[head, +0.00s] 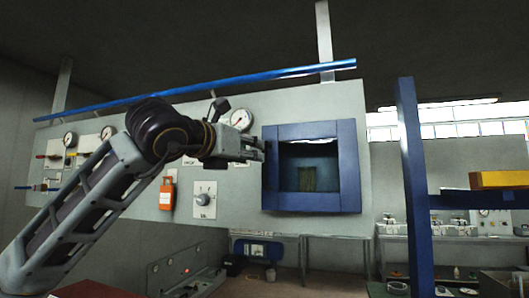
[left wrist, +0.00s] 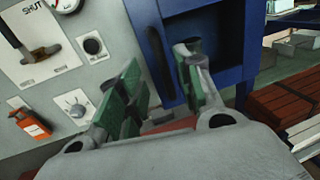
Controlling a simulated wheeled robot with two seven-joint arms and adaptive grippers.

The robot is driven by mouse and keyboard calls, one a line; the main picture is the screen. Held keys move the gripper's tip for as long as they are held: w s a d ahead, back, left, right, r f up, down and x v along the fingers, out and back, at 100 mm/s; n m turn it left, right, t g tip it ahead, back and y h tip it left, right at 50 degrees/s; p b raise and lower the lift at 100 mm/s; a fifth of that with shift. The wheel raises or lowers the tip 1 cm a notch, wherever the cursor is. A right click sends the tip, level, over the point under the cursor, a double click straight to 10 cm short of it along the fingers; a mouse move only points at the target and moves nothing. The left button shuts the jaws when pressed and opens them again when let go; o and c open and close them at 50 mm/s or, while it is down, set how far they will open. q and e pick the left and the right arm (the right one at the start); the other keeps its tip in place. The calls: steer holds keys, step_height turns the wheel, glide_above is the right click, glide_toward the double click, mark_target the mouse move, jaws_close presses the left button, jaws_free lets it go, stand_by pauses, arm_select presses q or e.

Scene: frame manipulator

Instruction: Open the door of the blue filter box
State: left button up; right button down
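The blue filter box (head: 350,170) is set in the grey panel, with a thick blue frame around a dark recessed middle. I cannot tell whether that middle is a window or an opening. In the left wrist view the blue front (left wrist: 196,15) carries a dark upright handle (left wrist: 159,50) near its left edge. My left gripper (head: 260,149) is at the box's left edge, fingers pointing at it. In the left wrist view the gripper (left wrist: 163,62) is open, and the handle shows between its green-padded fingers; contact cannot be told. My right gripper is not in view.
The panel (head: 235,192) also carries gauges, an orange tag (head: 167,194) and a knob (head: 204,199) left of the box. A blue post (head: 415,190) stands to the right, with a yellow block (head: 498,180) beyond.

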arm_select(q)
steer(key=p, duration=0.3)
glide_above(265, 185)
steer(key=shift+w, duration=0.45)
jaws_close()
